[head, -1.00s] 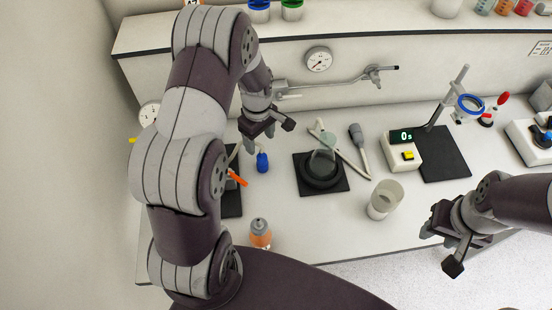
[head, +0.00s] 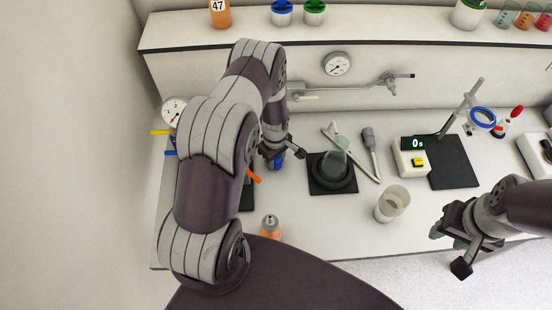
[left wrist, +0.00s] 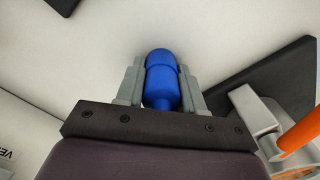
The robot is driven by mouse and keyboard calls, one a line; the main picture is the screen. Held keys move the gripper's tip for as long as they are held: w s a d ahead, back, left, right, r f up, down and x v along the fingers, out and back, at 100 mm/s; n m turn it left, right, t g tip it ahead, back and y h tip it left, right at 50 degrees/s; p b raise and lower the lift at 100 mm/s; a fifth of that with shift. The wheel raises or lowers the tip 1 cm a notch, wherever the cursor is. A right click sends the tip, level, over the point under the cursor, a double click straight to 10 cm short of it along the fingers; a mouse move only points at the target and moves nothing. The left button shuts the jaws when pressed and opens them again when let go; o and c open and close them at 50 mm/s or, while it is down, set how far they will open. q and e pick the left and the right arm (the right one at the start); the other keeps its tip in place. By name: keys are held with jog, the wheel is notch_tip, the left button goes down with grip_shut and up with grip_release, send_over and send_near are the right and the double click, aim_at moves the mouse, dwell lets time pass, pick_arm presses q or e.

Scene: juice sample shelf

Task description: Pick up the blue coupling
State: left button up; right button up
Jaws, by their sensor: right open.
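The blue coupling (head: 277,163) stands on the bench at the left, just under my left gripper (head: 276,160), which partly hides it. In the left wrist view the blue coupling (left wrist: 161,80) sits between the two grey fingers of my left gripper (left wrist: 161,75). The fingers lie close against both its sides, with no clear gap. Its lower end is hidden by the gripper body. My right gripper (head: 449,250) is open and empty at the right, over the bench's front edge.
An orange lever (head: 253,177) lies close to the left gripper; it also shows in the left wrist view (left wrist: 302,130). A beaker (head: 392,204) and an orange-filled bottle (head: 270,228) stand nearer the front.

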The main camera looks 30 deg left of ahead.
pick_arm(q)
jog(key=c, duration=0.4)
jog(key=shift+r, duration=0.1)
